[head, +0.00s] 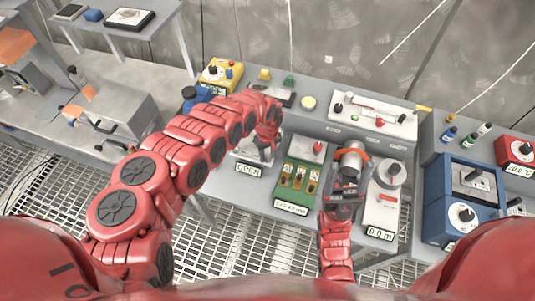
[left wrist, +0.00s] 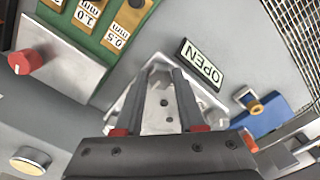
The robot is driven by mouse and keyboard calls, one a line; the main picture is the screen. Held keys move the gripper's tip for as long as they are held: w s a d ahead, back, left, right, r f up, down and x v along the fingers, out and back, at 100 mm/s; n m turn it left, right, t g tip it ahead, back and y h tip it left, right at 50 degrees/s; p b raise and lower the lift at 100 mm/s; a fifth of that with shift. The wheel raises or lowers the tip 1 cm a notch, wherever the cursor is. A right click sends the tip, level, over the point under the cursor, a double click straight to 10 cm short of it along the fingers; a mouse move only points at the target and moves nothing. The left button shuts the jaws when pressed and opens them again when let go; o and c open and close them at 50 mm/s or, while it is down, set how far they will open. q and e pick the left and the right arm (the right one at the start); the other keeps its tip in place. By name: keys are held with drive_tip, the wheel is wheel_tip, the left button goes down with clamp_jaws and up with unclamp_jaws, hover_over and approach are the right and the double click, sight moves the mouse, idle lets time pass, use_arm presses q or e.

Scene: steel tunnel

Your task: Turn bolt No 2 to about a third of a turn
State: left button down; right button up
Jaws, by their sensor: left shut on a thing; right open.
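I cannot make out a bolt marked No 2 in either view. My left gripper (head: 267,142) reaches over the bench beside the OPEN sign (head: 249,169). In the left wrist view its two dark fingers (left wrist: 173,78) are over a pale metal fixture (left wrist: 160,112) with dark holes, next to the OPEN sign (left wrist: 202,63). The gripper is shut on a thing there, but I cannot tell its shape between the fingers. My right gripper (head: 347,183) is open, close to a silver cylinder with an orange band (head: 352,158); I cannot tell whether they touch.
A green panel with yellow tags (head: 299,182) lies between my grippers. A white device with a dial (head: 384,205) stands right of my right gripper, and blue boxes (head: 463,200) beyond it. A yellow box (head: 218,75) is at the back. Grated floor lies in front.

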use_arm(q)
drive_tip(key=shift+m, duration=0.3)
drive_tip(key=m+b, duration=0.2)
drive_tip(key=m, duration=0.1)
drive_tip(key=shift+f+m, duration=0.1)
drive_tip(key=shift+m, duration=0.2)
drive_tip(key=m+b, duration=0.2)
drive_tip(key=m, duration=0.4)
drive_tip(key=m+b, duration=0.1)
drive_tip(key=m, duration=0.3)
drive_tip(key=m+b, duration=0.1)
drive_tip(key=m, duration=0.2)
drive_tip(key=shift+m, duration=0.3)
drive_tip(key=m+b, duration=0.1)
drive_tip(key=m, duration=0.2)
drive_tip(key=shift+m+b, duration=0.3)
drive_tip(key=shift+m, duration=1.4)
